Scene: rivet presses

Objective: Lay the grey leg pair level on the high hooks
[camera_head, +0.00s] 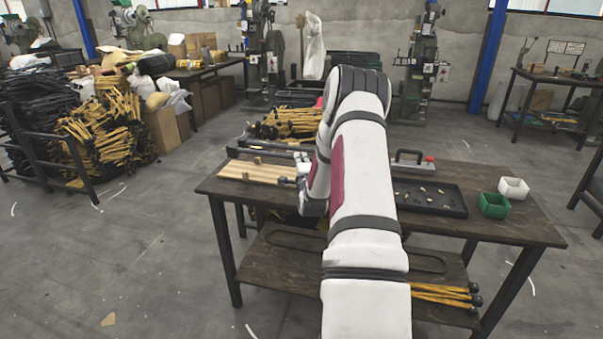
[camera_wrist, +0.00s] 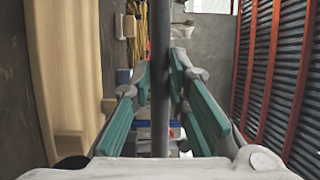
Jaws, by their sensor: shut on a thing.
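My gripper (camera_wrist: 161,78) shows in the wrist view with its teal-padded fingers on either side of a grey bar, the grey leg pair (camera_wrist: 160,120). The bar runs upright through the middle of that picture, between the fingers. In the head view, my arm hides most of the gripper. Grey bars with dark ends (camera_head: 268,146) show there left of my arm, above the far left part of the table; I cannot tell whether they are the held pair. I cannot make out the high hooks with certainty in either view.
A pale wooden board (camera_head: 262,172) with short pegs lies on the dark table (camera_head: 440,225). Right of my arm are a black tray (camera_head: 445,208) with small parts, a green bin (camera_head: 493,205) and a white bin (camera_head: 514,188). Rivet presses (camera_head: 418,70) stand behind.

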